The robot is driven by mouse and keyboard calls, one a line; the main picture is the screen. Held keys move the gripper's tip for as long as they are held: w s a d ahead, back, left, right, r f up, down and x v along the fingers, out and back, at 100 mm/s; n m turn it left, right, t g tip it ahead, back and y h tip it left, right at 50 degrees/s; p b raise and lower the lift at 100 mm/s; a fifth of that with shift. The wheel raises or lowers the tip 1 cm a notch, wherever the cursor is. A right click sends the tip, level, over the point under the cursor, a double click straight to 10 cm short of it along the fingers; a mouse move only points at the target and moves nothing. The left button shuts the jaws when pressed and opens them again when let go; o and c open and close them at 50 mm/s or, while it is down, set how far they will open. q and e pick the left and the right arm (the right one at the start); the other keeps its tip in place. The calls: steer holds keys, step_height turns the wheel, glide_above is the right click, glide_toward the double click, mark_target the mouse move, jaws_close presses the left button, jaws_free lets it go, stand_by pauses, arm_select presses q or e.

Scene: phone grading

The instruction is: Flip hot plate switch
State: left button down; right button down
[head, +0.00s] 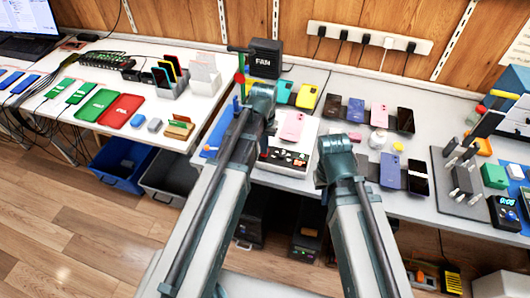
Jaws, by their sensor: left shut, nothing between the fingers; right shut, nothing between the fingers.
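The hot plate seems to be the white box (310,131) in the middle of the table, with a pink phone (293,126) on top. Its dark front panel (284,158) carries small red and white controls; I cannot tell which is the switch. My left gripper (262,94) is at the box's left back side, and my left arm covers part of the box. My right gripper (333,147) is just right of the front panel. Both grippers are shut and empty; their fingertips are mostly hidden by my own wrists.
Several phones lie right of the box, including a blue one (390,169). A dark holder (463,180) stands further right. A black FAN box (266,58) is behind. Green and red cases (121,110) and card holders (170,78) fill the left table. Bins (123,165) stand below.

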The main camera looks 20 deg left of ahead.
arm_select(q)
steer(key=shift+f+b, duration=0.6)
steer(key=shift+f, duration=0.05)
steer(key=shift+r, duration=0.2)
step_height(320, 180, up, 7)
steer(key=p, duration=0.7)
steer(key=shift+f, duration=0.1)
steer(key=s+d+m+y, duration=0.1)
steer(key=s+d+m, duration=0.2)
steer(key=s+d, duration=0.7)
steer(key=s, duration=0.4)
steer(key=shift+s+d, duration=0.2)
steer(key=shift+d, duration=0.05)
